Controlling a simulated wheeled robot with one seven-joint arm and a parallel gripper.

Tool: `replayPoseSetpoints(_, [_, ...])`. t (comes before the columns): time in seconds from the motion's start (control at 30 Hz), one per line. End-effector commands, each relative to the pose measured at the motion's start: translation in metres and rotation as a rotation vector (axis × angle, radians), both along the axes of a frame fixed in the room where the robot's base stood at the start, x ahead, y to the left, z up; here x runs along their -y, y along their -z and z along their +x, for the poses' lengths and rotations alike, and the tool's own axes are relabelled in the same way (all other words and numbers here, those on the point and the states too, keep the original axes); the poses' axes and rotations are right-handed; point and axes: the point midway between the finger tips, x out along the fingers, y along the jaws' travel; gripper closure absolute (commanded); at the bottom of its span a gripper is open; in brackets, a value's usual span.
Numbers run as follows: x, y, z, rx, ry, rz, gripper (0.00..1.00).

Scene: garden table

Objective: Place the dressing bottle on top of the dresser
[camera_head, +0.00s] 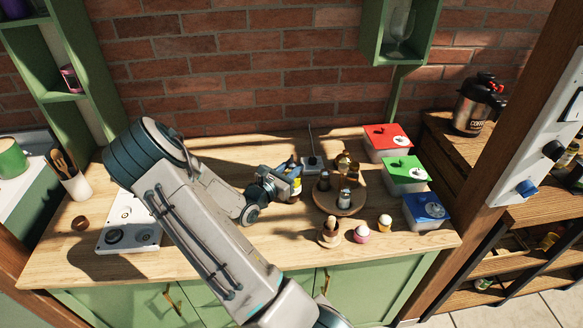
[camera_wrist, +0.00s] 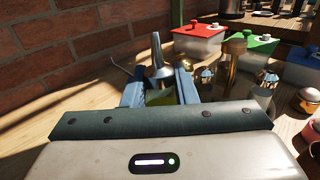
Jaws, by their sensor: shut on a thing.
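My gripper (camera_head: 290,181) is over the middle of the wooden countertop, left of the round wooden tray (camera_head: 352,205). It is shut on a bottle, apparently the dressing bottle (camera_head: 297,188), with a yellow part showing beside the fingers. In the wrist view the gripper's blue-grey fingers (camera_wrist: 157,92) stand on either side of a yellow-green body (camera_wrist: 160,98). A grey cone-shaped top (camera_wrist: 157,58) rises above it. The bottle's lower part is hidden, and I cannot tell whether it touches the countertop. I cannot tell which furniture is the dresser.
The tray holds several small shakers and jars. Red (camera_head: 388,148), green (camera_head: 405,179) and blue (camera_head: 426,212) lidded boxes stand to its right. Egg cups line the front. A brick wall closes the back.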

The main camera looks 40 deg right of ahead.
Motion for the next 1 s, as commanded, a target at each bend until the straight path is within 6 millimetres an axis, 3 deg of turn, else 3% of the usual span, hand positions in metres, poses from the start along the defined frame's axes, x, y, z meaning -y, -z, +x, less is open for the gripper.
replayPoseSetpoints(0.17, [0.000, 0.005, 0.000, 0.000, 0.000, -0.002, 1.00])
replayPoseSetpoints(0.2, [0.000, 0.004, 0.000, 0.000, 0.000, 0.000, 0.66])
replayPoseSetpoints(0.27, [0.000, 0.004, 0.000, 0.000, 0.000, 0.000, 0.53])
replayPoseSetpoints(0.67, [-0.001, -0.003, 0.000, 0.000, -0.001, 0.000, 0.53])
replayPoseSetpoints(1.0, [-0.071, 0.002, -0.016, 0.001, -0.005, 0.002, 0.53])
